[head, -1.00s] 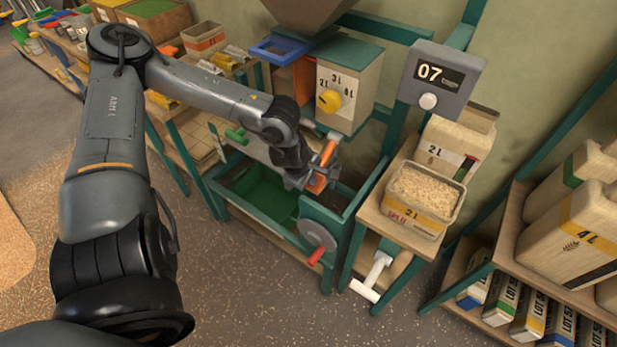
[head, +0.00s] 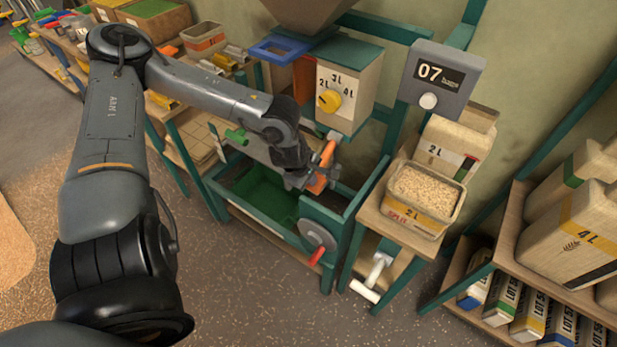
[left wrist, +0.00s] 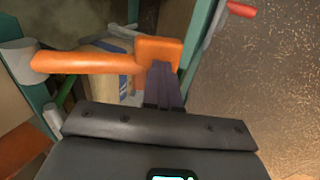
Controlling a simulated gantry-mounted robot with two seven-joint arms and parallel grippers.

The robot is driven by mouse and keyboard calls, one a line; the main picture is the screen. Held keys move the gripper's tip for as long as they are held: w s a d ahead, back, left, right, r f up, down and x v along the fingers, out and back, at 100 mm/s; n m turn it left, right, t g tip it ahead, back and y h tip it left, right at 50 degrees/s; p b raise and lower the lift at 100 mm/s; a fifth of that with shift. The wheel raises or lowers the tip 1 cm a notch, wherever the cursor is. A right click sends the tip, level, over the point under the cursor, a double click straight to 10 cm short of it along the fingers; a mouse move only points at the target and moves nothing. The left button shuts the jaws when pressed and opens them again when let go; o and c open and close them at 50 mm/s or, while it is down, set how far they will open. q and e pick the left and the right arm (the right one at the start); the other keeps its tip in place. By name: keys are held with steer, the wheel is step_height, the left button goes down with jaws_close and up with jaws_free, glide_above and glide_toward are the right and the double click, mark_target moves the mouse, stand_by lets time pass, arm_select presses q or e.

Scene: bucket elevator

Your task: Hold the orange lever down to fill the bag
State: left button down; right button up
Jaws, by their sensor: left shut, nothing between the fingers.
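The orange lever (head: 321,170) is on the green-framed machine, below the dosing box with the yellow dial (head: 329,101). It also shows in the left wrist view (left wrist: 90,62), its handle running left from an orange block. My left gripper (head: 303,181) is at the lever. In the left wrist view its closed fingers (left wrist: 163,82) reach the orange block and seem to touch it, with nothing between them. A pale bag or box (left wrist: 108,60) shows partly behind the lever there; the lever and gripper hide much of it. My right gripper is not in view.
A display reading 07 (head: 440,75) stands right of the dosing box. An open container of grain (head: 425,194) sits on a side stand. Shelves with bags (head: 572,245) stand at the right.

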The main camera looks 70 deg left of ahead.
arm_select(q)
steer(key=shift+s+a+f, duration=0.15)
steer(key=shift+s+f, duration=0.3)
steer(key=shift+f, duration=0.3)
steer(key=s+d+p+v, duration=0.1)
steer(key=p+v, duration=0.5)
steer(key=v, duration=0.8)
steer(key=shift+d, duration=0.35)
steer(key=shift+s, duration=0.1)
